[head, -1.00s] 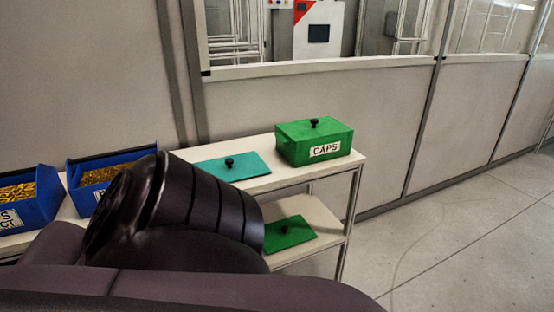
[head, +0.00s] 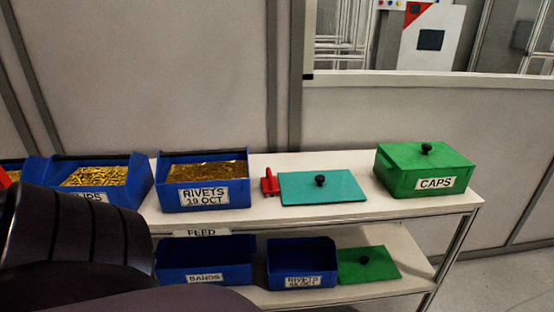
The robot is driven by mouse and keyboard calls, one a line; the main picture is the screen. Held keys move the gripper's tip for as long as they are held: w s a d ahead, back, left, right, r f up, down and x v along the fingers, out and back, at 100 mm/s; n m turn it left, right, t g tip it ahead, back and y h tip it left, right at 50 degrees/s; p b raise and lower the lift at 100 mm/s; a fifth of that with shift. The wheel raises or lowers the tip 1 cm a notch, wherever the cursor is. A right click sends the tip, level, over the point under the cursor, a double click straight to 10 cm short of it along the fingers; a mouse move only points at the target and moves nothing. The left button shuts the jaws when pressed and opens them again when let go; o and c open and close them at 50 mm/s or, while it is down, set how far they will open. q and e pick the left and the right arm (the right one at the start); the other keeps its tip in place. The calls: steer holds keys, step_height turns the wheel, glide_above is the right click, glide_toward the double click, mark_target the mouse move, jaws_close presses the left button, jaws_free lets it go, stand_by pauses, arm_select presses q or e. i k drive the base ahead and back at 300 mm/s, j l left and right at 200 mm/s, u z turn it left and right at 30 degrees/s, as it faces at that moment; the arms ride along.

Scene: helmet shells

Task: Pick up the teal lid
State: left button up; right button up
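The teal lid (head: 340,190) is a flat rectangular plate with a black knob on top. It lies flat on the top shelf of a white rack, between a blue bin of rivets and a green box. Part of one of my arms fills the lower left of the head view, well to the left of the lid. Neither of my grippers shows, so I cannot see whether they hold anything.
The shelf (head: 270,222) holds a blue bin (head: 205,197) labelled RIVETS, a small red object (head: 269,184) close left of the lid, and a lidded green box (head: 400,182) labelled CAPS. Blue bins and a green lid (head: 375,263) lie on the lower shelf.

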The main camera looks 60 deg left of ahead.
mark_target(330, 186)
steer(key=k+l+u, duration=0.1)
steer(key=u, duration=1.15)
